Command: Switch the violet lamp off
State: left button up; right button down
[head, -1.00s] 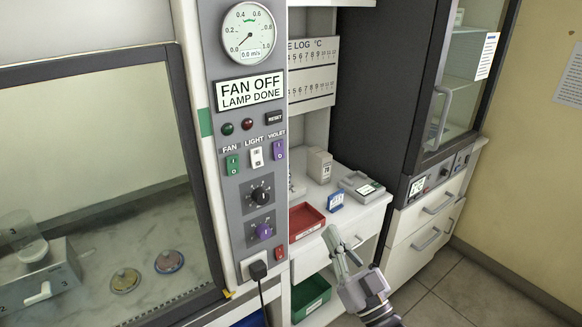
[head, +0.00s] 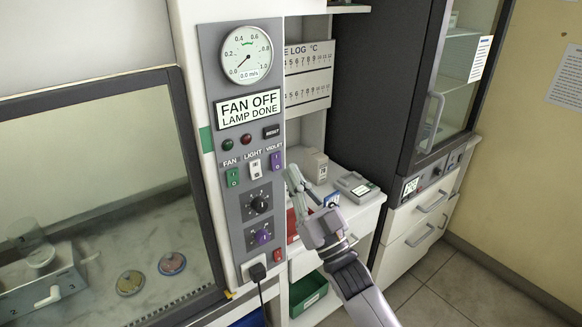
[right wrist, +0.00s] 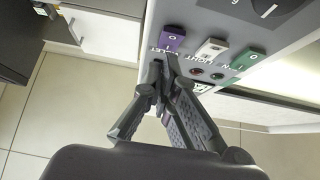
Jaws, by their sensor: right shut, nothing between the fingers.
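The violet rocker switch (head: 276,161), under the label VIOLET, is the rightmost of three switches on the grey control panel (head: 220,60). It also shows in the right wrist view (right wrist: 172,38). I cannot tell which way it is tipped. The panel display (head: 249,108) reads FAN OFF, LAMP DONE. My right gripper (head: 290,174) is shut and empty, just right of and slightly below the violet switch in the head view. In the right wrist view its fingertips (right wrist: 161,62) are close to the switch's near end; contact is unclear. My left gripper is out of view.
The white light switch (head: 255,167) and green fan switch (head: 233,177) sit beside the violet one. The reset button (head: 272,132) is above, and black (head: 256,204) and violet (head: 263,237) knobs are below. A red tray (head: 292,227) lies partly behind my right gripper.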

jog(key=shift+w+a+f, duration=0.1)
jog(key=shift+w+a, duration=0.35)
jog(key=shift+w, duration=0.15)
jog(key=b, duration=0.3)
jog(key=f+t+b, duration=0.1)
jog(key=b, duration=0.2)
jog(key=shift+w+a+f+y, duration=0.15)
jog(key=shift+w+a+y, duration=0.1)
jog(key=shift+w+y, duration=0.15)
jog(key=shift+b, duration=0.55)
